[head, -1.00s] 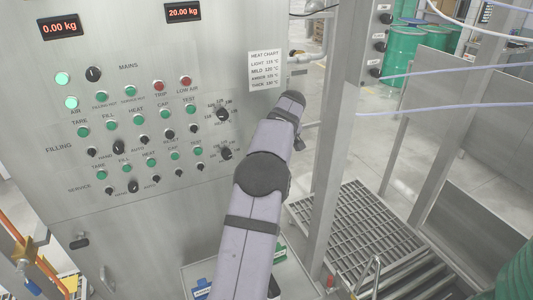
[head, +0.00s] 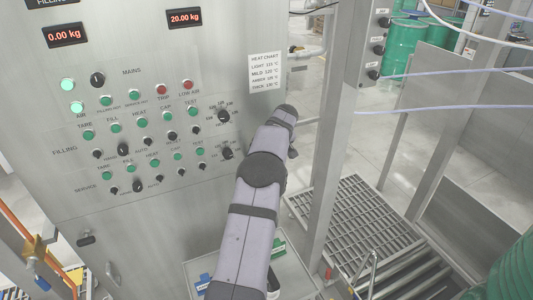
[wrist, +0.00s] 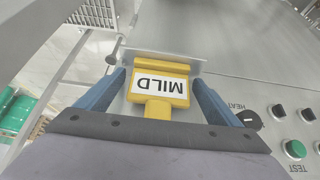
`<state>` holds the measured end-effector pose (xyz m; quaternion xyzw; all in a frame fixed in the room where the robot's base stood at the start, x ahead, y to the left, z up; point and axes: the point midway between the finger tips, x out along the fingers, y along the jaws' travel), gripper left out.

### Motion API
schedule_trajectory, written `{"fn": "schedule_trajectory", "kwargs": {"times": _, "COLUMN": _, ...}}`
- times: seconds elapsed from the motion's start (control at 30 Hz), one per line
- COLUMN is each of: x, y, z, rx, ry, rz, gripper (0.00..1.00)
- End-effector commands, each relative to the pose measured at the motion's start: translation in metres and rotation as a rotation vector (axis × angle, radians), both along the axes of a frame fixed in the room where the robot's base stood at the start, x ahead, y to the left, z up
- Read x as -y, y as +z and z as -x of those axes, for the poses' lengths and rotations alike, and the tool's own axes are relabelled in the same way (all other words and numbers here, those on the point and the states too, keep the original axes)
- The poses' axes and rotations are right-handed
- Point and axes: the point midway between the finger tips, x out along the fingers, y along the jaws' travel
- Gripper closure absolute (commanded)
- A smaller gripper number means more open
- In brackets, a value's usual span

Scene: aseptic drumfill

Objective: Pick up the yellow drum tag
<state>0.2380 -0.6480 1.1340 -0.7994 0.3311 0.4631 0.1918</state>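The yellow drum tag (wrist: 158,106) shows in the wrist view, with a white label reading MILD upside down. It is by a small metal ledge on the steel panel. My gripper (wrist: 158,78) is open, with one blue finger on each side of the tag. Gaps show between both fingers and the tag's sides. In the head view my arm reaches toward the panel; the gripper and the tag cannot be made out there.
The steel control panel (head: 60,160) with buttons and knobs is close to the gripper. A heat chart (head: 265,73) is on its right side. A metal post (head: 330,150) stands right of my arm. Green drums (head: 405,45) are at the back.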

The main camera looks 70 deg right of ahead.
Motion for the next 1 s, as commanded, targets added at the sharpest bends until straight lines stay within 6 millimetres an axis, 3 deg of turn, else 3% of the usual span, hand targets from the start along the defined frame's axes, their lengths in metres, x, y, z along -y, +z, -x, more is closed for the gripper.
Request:
{"fn": "schedule_trajectory", "kwargs": {"times": 0.03, "x": 0.0, "y": 0.0, "z": 0.0, "rx": 0.0, "ry": 0.0, "rz": 0.0, "gripper": 0.24}}
{"fn": "schedule_trajectory", "kwargs": {"times": 0.17, "x": 0.0, "y": 0.0, "z": 0.0, "rx": 0.0, "ry": 0.0, "rz": 0.0, "gripper": 0.56}}
{"fn": "schedule_trajectory", "kwargs": {"times": 0.2, "x": 0.0, "y": 0.0, "z": 0.0, "rx": 0.0, "ry": 0.0, "rz": 0.0, "gripper": 0.57}}
{"fn": "schedule_trajectory", "kwargs": {"times": 0.87, "x": -0.002, "y": 0.006, "z": 0.003, "rx": 0.001, "ry": 0.0, "rz": 0.004, "gripper": 0.57}}
{"fn": "schedule_trajectory", "kwargs": {"times": 1.0, "x": -0.001, "y": 0.022, "z": 0.003, "rx": 0.002, "ry": 0.0, "rz": 0.007, "gripper": 0.57}}
